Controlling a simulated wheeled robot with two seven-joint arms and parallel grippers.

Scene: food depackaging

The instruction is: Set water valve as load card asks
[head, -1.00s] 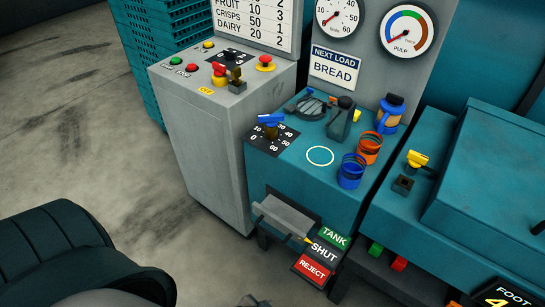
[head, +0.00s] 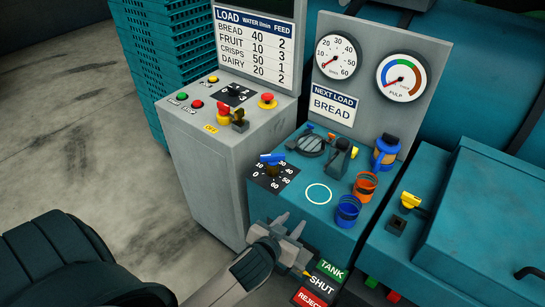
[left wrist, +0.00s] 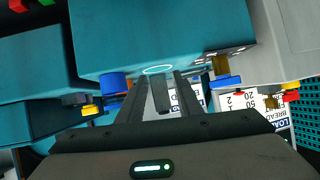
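The water valve (head: 271,160) has a blue lever on a brass stem over a black dial marked 0 to 60, on the left of the teal console top. It also shows in the left wrist view (left wrist: 222,70). The load card (head: 333,104) reads NEXT LOAD BREAD. The chart (head: 253,46) lists BREAD with water 40 and feed 2. The water gauge (head: 336,57) needle sits near 0. My left gripper (head: 291,221) is open and empty in front of the console, below and apart from the valve. My right gripper is in neither view.
A grey cabinet (head: 205,150) with buttons and a feed knob stands left of the console. Blue (head: 347,211) and orange (head: 366,186) cup-like rings and a blue-capped jar (head: 386,151) stand on the right.

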